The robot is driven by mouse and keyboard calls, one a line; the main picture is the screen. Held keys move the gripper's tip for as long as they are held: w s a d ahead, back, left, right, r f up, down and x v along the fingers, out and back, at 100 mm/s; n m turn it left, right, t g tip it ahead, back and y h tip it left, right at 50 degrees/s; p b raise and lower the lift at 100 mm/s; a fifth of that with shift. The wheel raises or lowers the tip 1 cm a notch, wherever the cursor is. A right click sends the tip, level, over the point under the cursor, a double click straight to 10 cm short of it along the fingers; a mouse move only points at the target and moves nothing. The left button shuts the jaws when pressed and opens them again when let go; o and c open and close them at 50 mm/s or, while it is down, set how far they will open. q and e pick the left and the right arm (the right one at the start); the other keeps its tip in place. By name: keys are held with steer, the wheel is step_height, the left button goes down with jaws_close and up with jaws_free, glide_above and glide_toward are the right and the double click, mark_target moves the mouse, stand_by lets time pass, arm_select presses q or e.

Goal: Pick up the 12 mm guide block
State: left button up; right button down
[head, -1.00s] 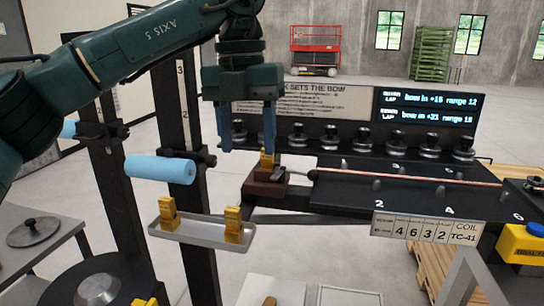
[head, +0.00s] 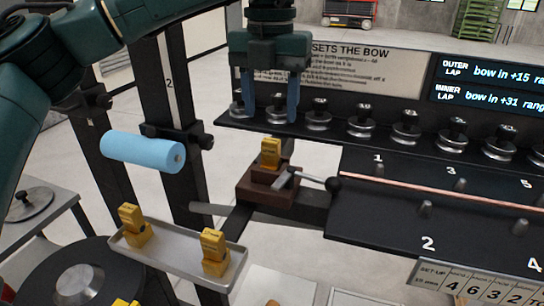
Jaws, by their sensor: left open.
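Several yellow guide blocks show, and their size marks are too small to read, so I cannot tell which is the 12 mm one. One yellow block (head: 270,153) stands upright in a brown holder (head: 262,190) with a lever. Two more, a left block (head: 134,225) and a right block (head: 214,251), stand on a grey tray (head: 185,262). My left gripper (head: 271,117) is open and empty, fingers pointing down. In the picture its fingertips are just above the block in the holder, one to each side, apart from it. My right gripper is not in view.
A black-knobbed lever (head: 332,184) sticks out right of the holder. A copper tube (head: 440,190) lies along the dark bench (head: 380,225). Rollers (head: 362,122) line the rail behind. A light-blue cylinder (head: 143,151) sticks out at left. A yellow piece shows at the bottom edge.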

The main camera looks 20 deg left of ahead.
mark_target(271, 140)
arm_select(q)
steer(key=shift+f+p, duration=0.9)
steer(key=shift+f, duration=3.1)
steer(key=c, duration=1.1)
steer(key=shift+r, duration=0.1)
jaws_close()
steer(key=shift+r, duration=0.1)
